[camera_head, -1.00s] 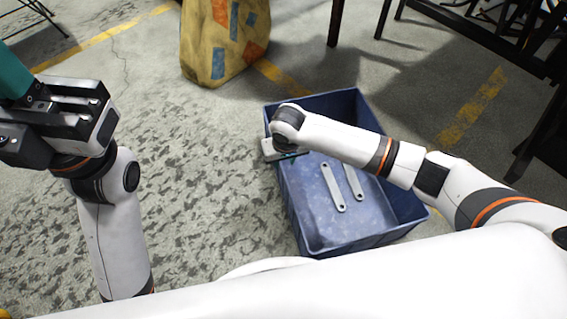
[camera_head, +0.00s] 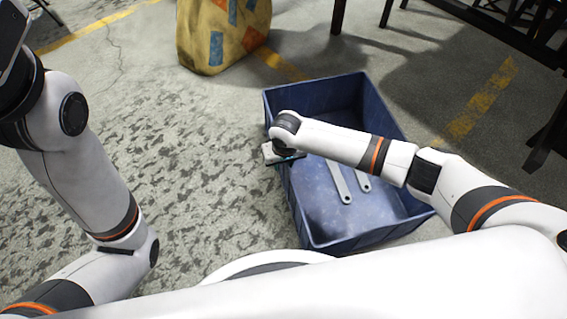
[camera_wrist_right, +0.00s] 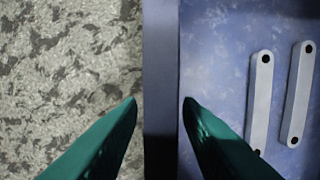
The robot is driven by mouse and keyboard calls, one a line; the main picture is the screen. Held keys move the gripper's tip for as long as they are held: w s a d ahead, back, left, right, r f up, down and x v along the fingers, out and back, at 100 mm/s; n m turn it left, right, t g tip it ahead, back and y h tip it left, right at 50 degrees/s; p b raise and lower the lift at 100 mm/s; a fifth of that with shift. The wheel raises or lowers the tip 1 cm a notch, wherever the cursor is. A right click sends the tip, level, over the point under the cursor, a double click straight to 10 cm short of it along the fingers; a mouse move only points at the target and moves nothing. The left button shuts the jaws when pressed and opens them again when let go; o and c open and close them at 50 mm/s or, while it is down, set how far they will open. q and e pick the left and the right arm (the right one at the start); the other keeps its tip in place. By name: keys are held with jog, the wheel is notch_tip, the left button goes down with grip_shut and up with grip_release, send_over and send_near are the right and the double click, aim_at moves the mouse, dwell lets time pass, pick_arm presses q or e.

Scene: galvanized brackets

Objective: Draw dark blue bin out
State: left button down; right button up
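The dark blue bin (camera_head: 302,213) stands on the concrete floor in the head view, with metal brackets (camera_head: 341,184) lying on its bottom. My right gripper (camera_head: 284,156) is at the bin's left wall, partly hidden under its own wrist. In the right wrist view its two teal fingers (camera_wrist_right: 161,100) are apart, one on each side of the bin wall (camera_wrist_right: 160,60). Narrow gaps show between the wall and both fingertips. Two brackets (camera_wrist_right: 262,100) show inside the bin there. My left arm rises at the left edge of the head view, and its fingers are out of frame.
A yellow patterned sack (camera_head: 222,35) stands on the floor behind the bin. Dark metal furniture (camera_head: 480,35) stands at the upper right. The floor left of the bin is clear. Yellow lines (camera_head: 478,105) mark the floor.

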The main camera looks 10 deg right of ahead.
jog(key=shift+c, duration=0.2)
grip_shut()
dwell(1.2)
